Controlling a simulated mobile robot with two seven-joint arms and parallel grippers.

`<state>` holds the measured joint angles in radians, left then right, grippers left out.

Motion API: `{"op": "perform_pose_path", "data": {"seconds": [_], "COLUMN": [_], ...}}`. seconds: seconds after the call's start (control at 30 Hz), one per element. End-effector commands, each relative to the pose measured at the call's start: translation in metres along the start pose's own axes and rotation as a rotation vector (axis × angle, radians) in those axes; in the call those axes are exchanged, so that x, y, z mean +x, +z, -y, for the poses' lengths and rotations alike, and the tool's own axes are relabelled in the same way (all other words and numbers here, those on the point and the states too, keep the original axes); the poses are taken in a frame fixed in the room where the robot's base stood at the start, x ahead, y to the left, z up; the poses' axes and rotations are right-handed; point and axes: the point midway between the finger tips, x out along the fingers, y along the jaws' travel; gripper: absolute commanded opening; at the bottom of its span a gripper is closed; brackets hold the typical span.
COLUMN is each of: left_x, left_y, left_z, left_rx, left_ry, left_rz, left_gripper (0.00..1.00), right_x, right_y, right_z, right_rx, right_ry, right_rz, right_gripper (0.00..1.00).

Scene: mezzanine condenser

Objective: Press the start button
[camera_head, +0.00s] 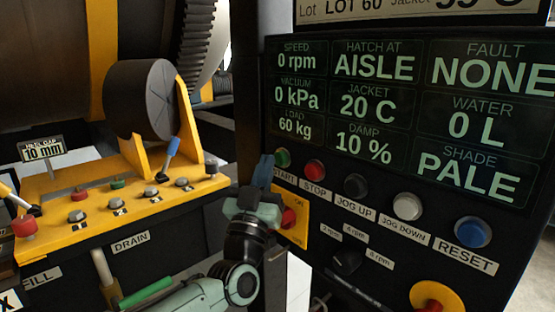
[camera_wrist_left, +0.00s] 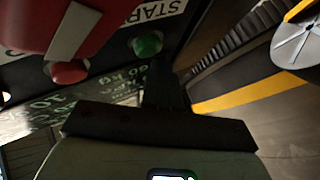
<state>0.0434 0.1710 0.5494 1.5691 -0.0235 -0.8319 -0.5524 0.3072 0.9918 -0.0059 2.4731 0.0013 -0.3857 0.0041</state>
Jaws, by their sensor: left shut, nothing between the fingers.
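The green start button (camera_head: 282,158) is at the left end of the button row on the dark control panel, above the START label (camera_head: 284,181). My left gripper (camera_head: 264,168) is shut and empty, its blue-grey fingertips just left of the green button. In the left wrist view the green button (camera_wrist_left: 147,44) is near the top centre, with the dark shut fingers (camera_wrist_left: 163,80) pointing up just below and right of it. I cannot tell whether the fingertips touch the button or panel. My right gripper is not in view.
The red STOP button (camera_head: 314,169) is right beside the start button, followed by other buttons. A red rotary switch on a yellow plate (camera_head: 300,200) sits close below my left fingers. A yellow console (camera_head: 120,215) with knobs and levers stands at left.

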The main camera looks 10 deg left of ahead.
Motion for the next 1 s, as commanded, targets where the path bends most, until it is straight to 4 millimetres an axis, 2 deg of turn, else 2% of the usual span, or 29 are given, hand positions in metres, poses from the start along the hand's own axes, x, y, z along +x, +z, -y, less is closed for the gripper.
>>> {"op": "perform_pose_path", "data": {"seconds": [1.0], "left_x": [0.0064], "left_y": [0.0039], "left_z": [-0.0047], "left_rx": [0.000], "left_ry": [0.000], "left_rz": [-0.001], "left_gripper": [0.00], "right_x": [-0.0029], "right_y": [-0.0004], "right_z": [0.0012], "right_rx": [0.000], "right_ry": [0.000], "right_rz": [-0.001], "right_gripper": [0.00]}}
